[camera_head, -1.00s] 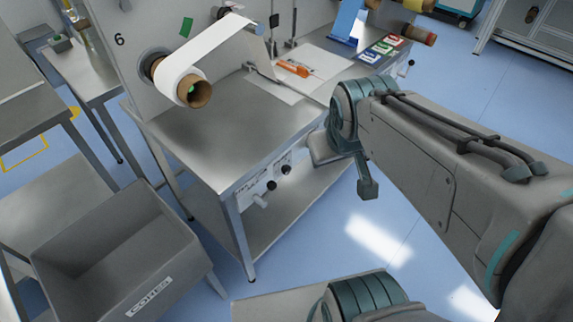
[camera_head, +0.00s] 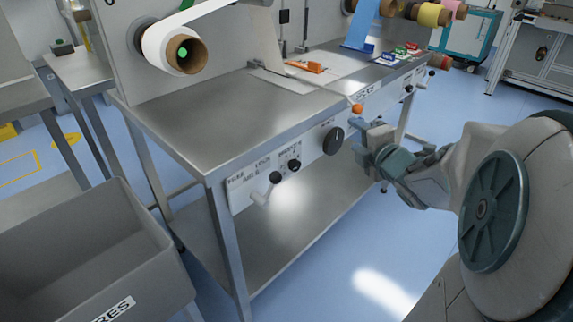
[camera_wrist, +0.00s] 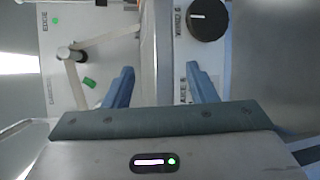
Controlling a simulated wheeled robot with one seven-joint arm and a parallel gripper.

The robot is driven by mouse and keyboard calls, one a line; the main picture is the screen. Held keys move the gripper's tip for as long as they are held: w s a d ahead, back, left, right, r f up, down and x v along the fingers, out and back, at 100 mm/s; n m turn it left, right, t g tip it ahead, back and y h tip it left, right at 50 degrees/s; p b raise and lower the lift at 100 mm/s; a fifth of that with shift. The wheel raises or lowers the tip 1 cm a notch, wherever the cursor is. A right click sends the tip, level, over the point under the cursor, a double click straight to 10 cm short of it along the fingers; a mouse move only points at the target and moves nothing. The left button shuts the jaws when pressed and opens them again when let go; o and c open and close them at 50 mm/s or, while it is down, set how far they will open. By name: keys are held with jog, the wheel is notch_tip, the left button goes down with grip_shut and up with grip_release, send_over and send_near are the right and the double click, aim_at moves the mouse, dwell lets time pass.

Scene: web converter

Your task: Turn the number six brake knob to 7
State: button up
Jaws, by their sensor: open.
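A large black knob (camera_head: 333,141) is on the front panel below the table top. Its label is too small to read in the head view. My gripper (camera_head: 368,143) is just right of this knob, apart from it as far as I can see. In the wrist view my gripper (camera_wrist: 160,70) is open and empty, with two blue fingers pointing at the panel. A round black knob (camera_wrist: 196,20) with a white pointer line sits beyond the right finger; its label looks like "WIND 6". A label ending "AKE 6" (camera_wrist: 183,92) is beside the right finger; its knob is hidden.
An orange-tipped part (camera_head: 357,108) is at the table's front edge. A grey bin (camera_head: 80,250) stands at lower left. The floor in front is clear.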

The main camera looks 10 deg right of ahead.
aim_at(297, 168)
jog(key=s+a+f+n+g+y+b, duration=0.1)
jog(key=s+a+f+n+y+b, duration=0.1)
jog(key=f+n+y+b, duration=0.35)
jog(key=s+a+f+n+y+b, duration=0.2)
jog(key=f+n+y+b, duration=0.1)
jog(key=f+n+b, duration=0.4)
jog(key=shift+m, duration=0.75)
jog(key=x, duration=1.3)
jog(key=shift+w+f+p, duration=0.3)
jog(key=shift+w+f, duration=0.1)
jog(key=shift+w, duration=0.05)
jog(key=c, duration=1)
